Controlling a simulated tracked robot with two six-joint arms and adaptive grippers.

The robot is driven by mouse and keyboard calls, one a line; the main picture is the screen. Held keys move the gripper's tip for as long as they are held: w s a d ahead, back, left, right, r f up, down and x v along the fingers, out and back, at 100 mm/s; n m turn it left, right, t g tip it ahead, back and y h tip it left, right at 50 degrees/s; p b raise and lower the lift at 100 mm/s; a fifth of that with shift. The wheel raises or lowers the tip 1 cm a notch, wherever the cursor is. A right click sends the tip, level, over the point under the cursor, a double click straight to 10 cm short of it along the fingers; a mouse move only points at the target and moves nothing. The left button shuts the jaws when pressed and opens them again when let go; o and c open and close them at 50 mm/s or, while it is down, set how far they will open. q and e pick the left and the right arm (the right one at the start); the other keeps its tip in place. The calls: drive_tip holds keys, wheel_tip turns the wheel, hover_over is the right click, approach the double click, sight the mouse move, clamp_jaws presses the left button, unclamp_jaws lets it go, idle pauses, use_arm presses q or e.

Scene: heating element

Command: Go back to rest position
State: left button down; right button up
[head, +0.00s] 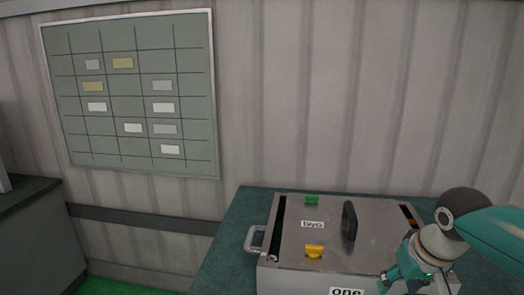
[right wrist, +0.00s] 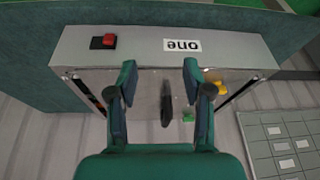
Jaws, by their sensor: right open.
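A grey metal box (head: 330,265) with a flat lid stands on a dark green table. A black upright handle (head: 349,221) rises from the lid; it also shows in the right wrist view (right wrist: 166,104). My right gripper (head: 402,274) is at the box's front right in the head view. In the right wrist view its two fingers (right wrist: 159,68) are apart, with nothing between them, and point toward the box's front. Part of the box is hidden behind my right arm. My left gripper is not in view.
A yellow part (head: 314,251) and a green part (head: 312,199) sit on the lid. A metal side handle (head: 254,239) sticks out left. A red button (right wrist: 103,41) and a label "one" (right wrist: 182,45) are on the front. A gridded board (head: 130,95) hangs behind.

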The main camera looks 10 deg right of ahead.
drive_tip(key=a+f+n+g+y, duration=0.1)
drive_tip(key=a+f, duration=0.3)
drive_tip(key=f, duration=0.5)
drive_tip(key=w+a+f+y, duration=0.1)
drive_tip(key=a+f, duration=0.3)
drive_tip(key=f, duration=0.4)
drive_tip(key=a+f+n+g+y, duration=0.1)
drive_tip(key=a+f, duration=0.4)
drive_tip(key=f, duration=0.4)
drive_tip(key=s+a+f, duration=0.3)
drive_tip(key=s+f, duration=0.4)
drive_tip(key=f, duration=0.1)
drive_tip(key=s+a+f+m+g+y, duration=0.1)
drive_tip(key=s+a+f, duration=0.3)
drive_tip(key=s+f, duration=0.3)
drive_tip(key=shift+s+a+f+m, duration=0.2)
drive_tip(key=shift+s+f+m, duration=0.15)
drive_tip(key=shift+f, duration=0.6)
